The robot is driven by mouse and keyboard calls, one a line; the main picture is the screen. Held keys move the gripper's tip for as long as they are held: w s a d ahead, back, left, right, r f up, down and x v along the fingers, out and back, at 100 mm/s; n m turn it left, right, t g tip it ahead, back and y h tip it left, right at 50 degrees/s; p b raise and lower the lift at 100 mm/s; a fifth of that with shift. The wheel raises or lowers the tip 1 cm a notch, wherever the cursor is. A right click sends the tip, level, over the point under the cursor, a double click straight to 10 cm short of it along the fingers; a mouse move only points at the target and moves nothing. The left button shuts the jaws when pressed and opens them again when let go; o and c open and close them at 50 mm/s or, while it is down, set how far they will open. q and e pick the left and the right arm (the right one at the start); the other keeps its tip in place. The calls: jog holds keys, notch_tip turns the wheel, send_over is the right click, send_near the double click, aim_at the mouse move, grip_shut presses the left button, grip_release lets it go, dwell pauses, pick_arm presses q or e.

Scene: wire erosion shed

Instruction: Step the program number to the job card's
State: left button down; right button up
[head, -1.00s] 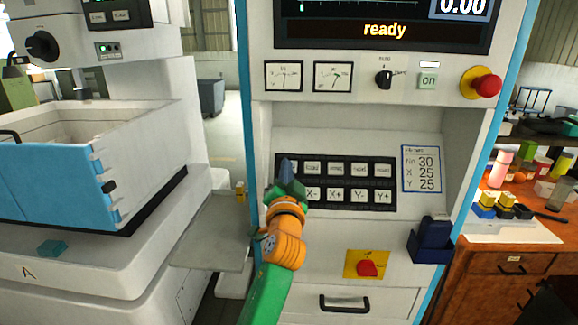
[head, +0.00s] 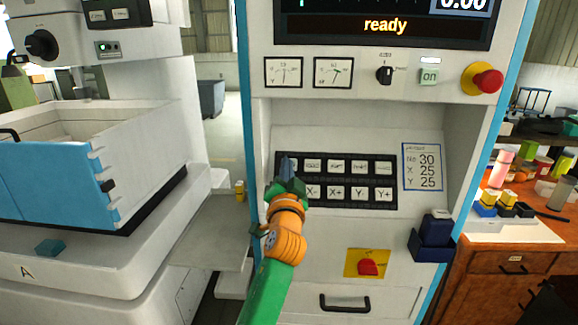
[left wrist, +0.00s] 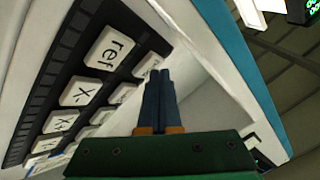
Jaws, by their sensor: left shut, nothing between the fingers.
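The job card (head: 421,167) is on the right of the machine's sloped panel and reads No 30, X 25, Y 25. The black keypad (head: 391,183) left of it has two rows of pale keys, with X-, X+, Y- and Y+ in the lower row. The screen (head: 440,27) above shows "ready"; its top is cut off and no program number is readable. My left gripper (head: 287,162) is shut and empty at the keypad's left end, hiding keys there. In the left wrist view its fingers (left wrist: 158,78) are beside the "ref" key (left wrist: 109,50); contact is unclear.
A red emergency button (head: 487,80), a green "on" button (head: 429,76) and a black selector knob (head: 385,75) sit above. A red rotary switch (head: 368,267) and a dark blue holder (head: 431,242) are below. A wooden bench (head: 500,285) stands at right.

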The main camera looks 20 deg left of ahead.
pick_arm(q)
jog(key=shift+w+f, duration=0.15)
jog(key=shift+w, duration=0.05)
dwell(0.3)
dwell(0.3)
jog(key=shift+s+d+r+p, duration=0.1)
jog(key=shift+s+r+p, duration=0.25)
jog(key=shift+r+p, duration=0.1)
jog(key=shift+s, duration=0.3)
jog(key=s+r+p, duration=0.1)
jog(key=s+p, duration=0.1)
jog(key=s+d+r+p, duration=0.1)
jog(key=s+r+p, duration=0.1)
jog(key=shift+d, duration=0.15)
